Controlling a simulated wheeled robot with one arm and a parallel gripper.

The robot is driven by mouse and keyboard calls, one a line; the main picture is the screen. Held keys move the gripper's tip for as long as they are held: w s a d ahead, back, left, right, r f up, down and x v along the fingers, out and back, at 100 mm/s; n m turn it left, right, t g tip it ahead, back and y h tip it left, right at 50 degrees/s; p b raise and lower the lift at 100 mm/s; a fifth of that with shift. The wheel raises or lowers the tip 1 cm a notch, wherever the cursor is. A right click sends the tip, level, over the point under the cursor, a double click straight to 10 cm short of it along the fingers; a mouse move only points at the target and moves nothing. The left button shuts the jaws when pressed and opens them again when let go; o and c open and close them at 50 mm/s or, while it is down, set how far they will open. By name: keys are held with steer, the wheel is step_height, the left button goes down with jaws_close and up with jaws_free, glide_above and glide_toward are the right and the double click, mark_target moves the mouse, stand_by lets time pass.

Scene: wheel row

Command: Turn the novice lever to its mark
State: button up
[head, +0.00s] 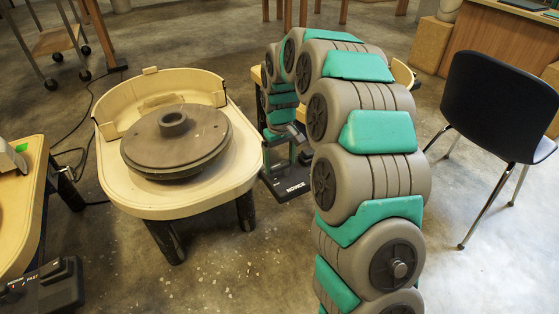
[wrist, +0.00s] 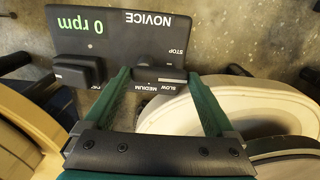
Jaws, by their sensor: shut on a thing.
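The novice control box (wrist: 115,30) is a black panel that shows upside down in the wrist view. It bears the word NOVICE and a green display reading 0 rpm. Its black lever (wrist: 158,76) sits between the teal fingers of my gripper (wrist: 158,80), which is shut on it. Labels STOP, SLOW and MEDIUM lie around the lever. Its exact pointing and the mark are hard to make out. In the head view the box (head: 292,190) stands low behind my arm, and my gripper there is small and partly hidden.
A cream wheel table with a grey-brown disc (head: 175,138) stands left of my arm. Another black box (head: 42,286) reading FAST is at the lower left. A dark chair (head: 500,105) stands at right. A black switch block (wrist: 78,70) sits beside the lever.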

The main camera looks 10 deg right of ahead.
mark_target(280, 164)
stand_by(0.3)
steer(key=o, duration=1.1)
steer(key=shift+c, duration=0.2)
steer(key=shift+r, duration=0.1)
step_height(280, 164, up, 7)
steer(key=shift+f, duration=0.15)
steer(key=shift+r, duration=0.5)
